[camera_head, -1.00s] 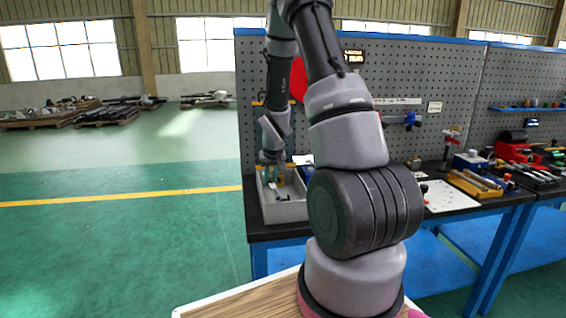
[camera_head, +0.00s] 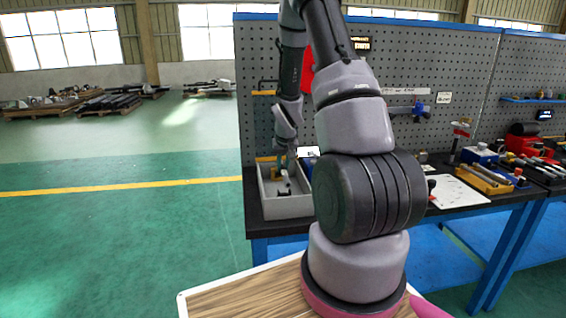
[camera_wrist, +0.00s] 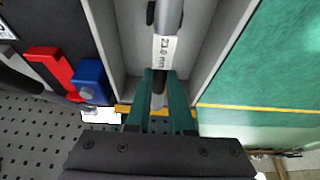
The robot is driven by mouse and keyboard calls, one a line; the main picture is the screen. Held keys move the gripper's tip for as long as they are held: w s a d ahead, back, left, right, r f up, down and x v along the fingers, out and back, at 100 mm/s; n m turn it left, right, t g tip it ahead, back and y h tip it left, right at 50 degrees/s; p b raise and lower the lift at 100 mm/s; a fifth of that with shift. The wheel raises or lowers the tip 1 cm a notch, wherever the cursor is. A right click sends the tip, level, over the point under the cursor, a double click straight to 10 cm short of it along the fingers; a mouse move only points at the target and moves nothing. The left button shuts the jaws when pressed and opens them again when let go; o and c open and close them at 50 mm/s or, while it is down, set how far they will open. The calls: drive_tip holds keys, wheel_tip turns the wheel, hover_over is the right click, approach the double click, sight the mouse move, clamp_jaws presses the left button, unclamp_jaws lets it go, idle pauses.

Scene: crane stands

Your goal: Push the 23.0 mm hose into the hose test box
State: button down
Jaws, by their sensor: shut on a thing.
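A hose with a white "23.0 mm" label (camera_wrist: 163,48) shows in the wrist view. Its grey length (camera_wrist: 169,14) runs toward the top of the picture, and a dark part lies between the fingers. My gripper (camera_wrist: 163,76) is shut on it with two green fingers. In the head view my gripper (camera_head: 284,172) is over and partly inside a grey open-topped box (camera_head: 290,208) at the bench's left end. The box's walls (camera_wrist: 217,55) flank the hose in the wrist view. I cannot tell whether this is the hose test box, or where the hose's far end is.
A small black thing (camera_head: 284,193) is in the box. A red item (camera_wrist: 55,70) and a blue item (camera_wrist: 91,80) stand beside it. A perforated panel (camera_head: 440,80) rises behind the bench. Tools and a yellow tray (camera_head: 480,180) lie farther right. The floor at left is open.

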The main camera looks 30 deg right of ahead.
drive_tip(key=shift+f, duration=3.25)
drive_tip(key=shift+w, duration=0.25)
drive_tip(key=shift+w+d, duration=0.2)
drive_tip(key=shift+w, duration=0.35)
drive_tip(key=shift+w+d, duration=0.15)
drive_tip(key=shift+w, duration=0.4)
drive_tip(key=shift+w+d, duration=0.1)
drive_tip(key=shift+w, duration=0.25)
drive_tip(key=c, duration=0.7)
unclamp_jaws()
drive_tip(key=v, duration=1)
drive_tip(key=shift+s+r, duration=0.2)
drive_tip(key=shift+r, duration=0.1)
